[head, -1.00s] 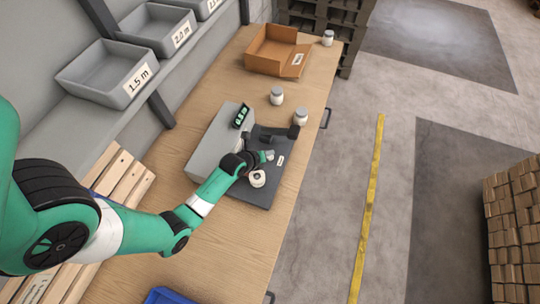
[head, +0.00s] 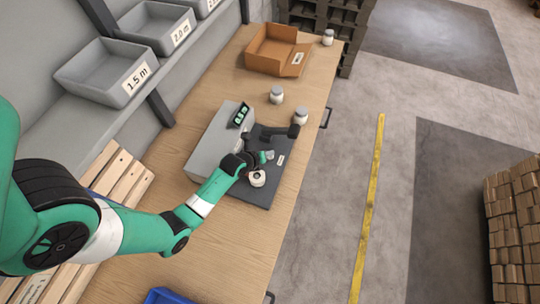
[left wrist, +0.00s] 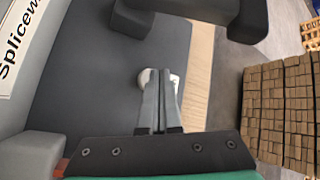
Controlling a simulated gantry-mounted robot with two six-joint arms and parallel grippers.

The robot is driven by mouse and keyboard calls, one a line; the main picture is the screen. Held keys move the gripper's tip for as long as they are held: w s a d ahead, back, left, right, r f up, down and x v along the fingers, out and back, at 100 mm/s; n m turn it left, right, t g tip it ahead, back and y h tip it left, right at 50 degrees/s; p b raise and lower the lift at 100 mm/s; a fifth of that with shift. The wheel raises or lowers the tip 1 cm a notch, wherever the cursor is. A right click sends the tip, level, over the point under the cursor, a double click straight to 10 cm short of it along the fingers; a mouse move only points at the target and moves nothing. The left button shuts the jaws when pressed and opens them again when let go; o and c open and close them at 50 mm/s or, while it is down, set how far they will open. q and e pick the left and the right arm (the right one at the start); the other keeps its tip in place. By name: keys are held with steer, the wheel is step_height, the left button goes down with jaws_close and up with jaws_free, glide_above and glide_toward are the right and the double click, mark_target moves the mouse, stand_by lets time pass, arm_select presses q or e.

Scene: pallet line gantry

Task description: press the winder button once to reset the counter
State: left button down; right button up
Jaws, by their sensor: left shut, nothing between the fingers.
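The winder is a pale grey box (head: 212,145) with a small display (head: 240,116) and a dark base plate (head: 255,194). The display shows light green digits too small to read for sure. My left gripper (head: 266,157) is low over the base plate, near its label. In the left wrist view its fingers (left wrist: 160,90) are shut and empty, pointing at a white round piece (left wrist: 145,77) that looks like the button. The fingers hide part of that piece; I cannot tell whether they touch it. My right gripper is not in view.
A dark guide arm (head: 282,132) stands on the plate just beyond my gripper; it looms at the top of the left wrist view (left wrist: 205,10). White-lidded jars (head: 276,95) and an open cardboard box (head: 270,52) are farther back. Grey bins (head: 98,80) line the shelf.

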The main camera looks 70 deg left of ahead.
arm_select(q)
steer(key=shift+f+b, duration=0.4)
steer(key=shift+f, duration=0.15)
stand_by(0.7)
steer(key=shift+r+p, duration=0.95)
steer(key=shift+r, duration=0.1)
step_height(320, 180, up, 5)
steer(key=p, duration=0.5)
stand_by(0.6)
